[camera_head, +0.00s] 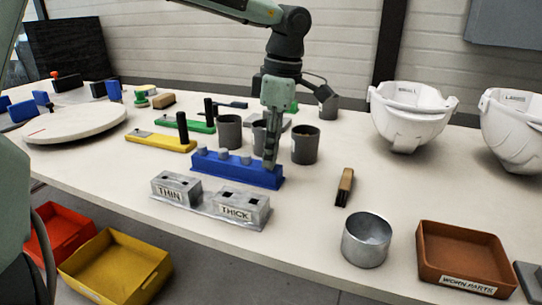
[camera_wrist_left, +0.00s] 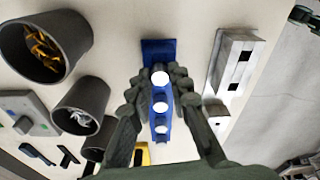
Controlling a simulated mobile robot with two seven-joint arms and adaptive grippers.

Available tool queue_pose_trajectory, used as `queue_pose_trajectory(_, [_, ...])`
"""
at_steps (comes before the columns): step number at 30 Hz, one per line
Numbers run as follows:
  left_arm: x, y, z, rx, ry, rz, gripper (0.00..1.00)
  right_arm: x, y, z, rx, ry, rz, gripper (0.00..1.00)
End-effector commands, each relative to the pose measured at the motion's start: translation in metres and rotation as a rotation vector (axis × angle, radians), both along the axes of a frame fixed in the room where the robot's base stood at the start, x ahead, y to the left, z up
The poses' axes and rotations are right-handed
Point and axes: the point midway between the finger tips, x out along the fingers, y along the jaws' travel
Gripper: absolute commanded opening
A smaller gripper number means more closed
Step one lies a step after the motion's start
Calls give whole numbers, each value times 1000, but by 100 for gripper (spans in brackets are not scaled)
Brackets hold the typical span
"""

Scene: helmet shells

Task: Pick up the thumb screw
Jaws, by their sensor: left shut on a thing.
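A blue rack (camera_head: 237,170) stands on the table and holds several grey round-topped thumb screws (camera_head: 222,155) in a row. My left gripper (camera_head: 270,164) points down at the rack's right end. In the left wrist view its fingers (camera_wrist_left: 160,76) are shut on either side of the end thumb screw (camera_wrist_left: 160,79), whose pale round top shows between the tips. The other screws stand in line along the blue rack (camera_wrist_left: 159,48). The held screw is mostly hidden by the fingers in the head view, and I cannot tell whether it is lifted. My right gripper is not in view.
Dark grey cups (camera_head: 305,145) stand close behind and right of the gripper. A grey block marked THIN and THICK (camera_head: 210,207) is in front. A metal cup (camera_head: 366,241), brown tray (camera_head: 464,258) and white helmet shells (camera_head: 411,115) are to the right.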

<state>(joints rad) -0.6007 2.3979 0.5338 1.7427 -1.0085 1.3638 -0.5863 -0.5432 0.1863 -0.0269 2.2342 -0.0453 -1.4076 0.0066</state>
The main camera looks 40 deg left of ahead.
Motion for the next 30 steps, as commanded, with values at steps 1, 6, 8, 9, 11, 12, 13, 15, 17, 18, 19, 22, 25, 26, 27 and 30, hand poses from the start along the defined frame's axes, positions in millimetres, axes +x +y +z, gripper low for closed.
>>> queue_pose_trajectory(1, [1, 0, 5, 1, -4, 1, 0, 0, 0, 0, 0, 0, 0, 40])
queue_pose_trajectory(6, [1, 0, 33, 1, -7, 0, 0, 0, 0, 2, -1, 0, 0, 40])
queue_pose_trajectory(8, [-2, 8, 41, -2, -5, 4, 0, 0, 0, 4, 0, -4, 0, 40])
queue_pose_trajectory(9, [-5, 16, 45, -3, -5, 5, 0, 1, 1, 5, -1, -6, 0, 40])
queue_pose_trajectory(11, [-10, 27, 53, -4, -6, 4, 0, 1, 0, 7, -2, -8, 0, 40])
queue_pose_trajectory(12, [-12, 35, 58, -4, -7, 4, 0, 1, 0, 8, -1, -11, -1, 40])
queue_pose_trajectory(13, [-15, 42, 62, -3, -5, 3, 0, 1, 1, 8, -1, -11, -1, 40])
queue_pose_trajectory(15, [-20, 55, 71, -3, -5, 3, 0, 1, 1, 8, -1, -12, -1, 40])
queue_pose_trajectory(17, [-24, 67, 78, -4, -6, 2, 0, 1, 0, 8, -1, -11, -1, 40])
queue_pose_trajectory(18, [-27, 74, 83, -4, -6, 4, 0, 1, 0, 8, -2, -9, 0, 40])
queue_pose_trajectory(19, [-29, 79, 85, -3, -5, 3, 0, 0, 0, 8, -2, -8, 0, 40])
queue_pose_trajectory(22, [-34, 92, 94, -4, -4, 2, 0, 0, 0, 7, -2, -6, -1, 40])
queue_pose_trajectory(25, [-38, 102, 100, -1, -2, 2, 0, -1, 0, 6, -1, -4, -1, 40])
queue_pose_trajectory(26, [-39, 104, 101, -1, -2, 1, 0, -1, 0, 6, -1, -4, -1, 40])
queue_pose_trajectory(27, [-39, 106, 102, 0, -1, 0, 0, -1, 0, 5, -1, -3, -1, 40])
queue_pose_trajectory(30, [-41, 109, 104, -1, -1, -1, 0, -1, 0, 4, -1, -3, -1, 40])
